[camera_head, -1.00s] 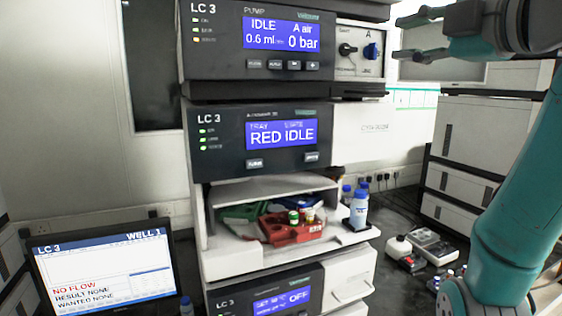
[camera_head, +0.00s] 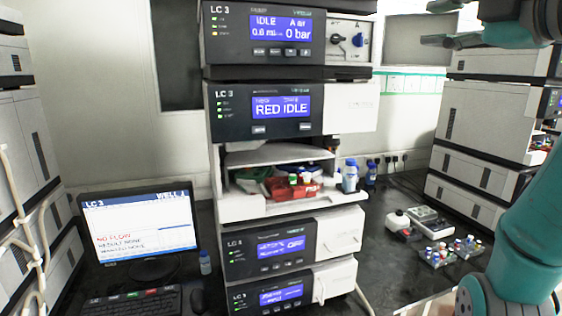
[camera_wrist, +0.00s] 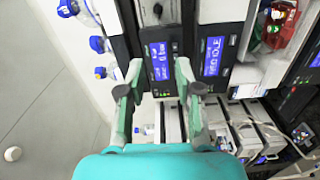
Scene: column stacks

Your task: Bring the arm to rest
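My gripper (camera_wrist: 160,92) shows in the wrist view with its two fingers spread apart and nothing between them. In the head view my gripper (camera_head: 440,40) is at the top right, raised high beside the LC 3 stack and touching nothing. My teal arm rises along the right side of the head view. The LC 3 stack (camera_head: 290,150) stands in the middle; its pump screen (camera_head: 277,28) reads IDLE and 0 bar. The autosampler screen (camera_head: 281,106) reads RED IDLE.
The open sampler bay holds a red tray (camera_head: 285,190). A blue-capped bottle (camera_head: 350,177) stands beside it. A monitor (camera_head: 138,228) at left reads NO FLOW. Vial racks (camera_head: 452,252) lie on the bench at right. Other stacks (camera_head: 490,125) flank the scene.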

